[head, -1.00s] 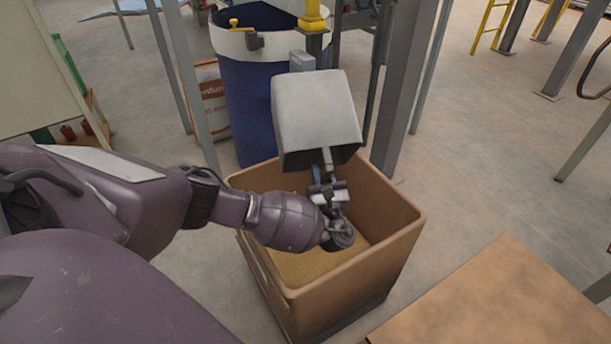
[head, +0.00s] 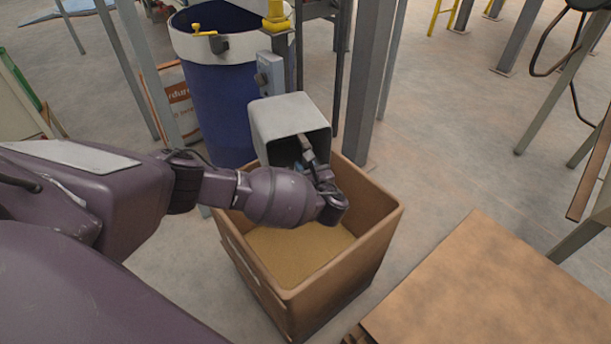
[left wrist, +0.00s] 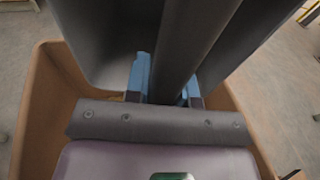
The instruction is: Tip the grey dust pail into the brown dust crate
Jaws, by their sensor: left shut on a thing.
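The grey dust pail (head: 283,118) is tilted on its side over the back of the brown dust crate (head: 268,272), its open mouth facing the front right. My left gripper (head: 308,160) is shut on the pail's handle. In the left wrist view the blue fingertips (left wrist: 165,85) close on either side of the dark grey handle (left wrist: 186,45), with the pail's grey body (left wrist: 105,35) behind. The crate holds a flat layer of tan dust (head: 297,250). The pail's inside is dark and I cannot tell what is in it. My right gripper is not in view.
A large blue drum (head: 212,110) with a white rim stands behind the crate on the left. A grey post (head: 366,80) rises behind it. A brown board-like surface (head: 480,300) lies at the front right. Open concrete floor (head: 450,160) is to the right.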

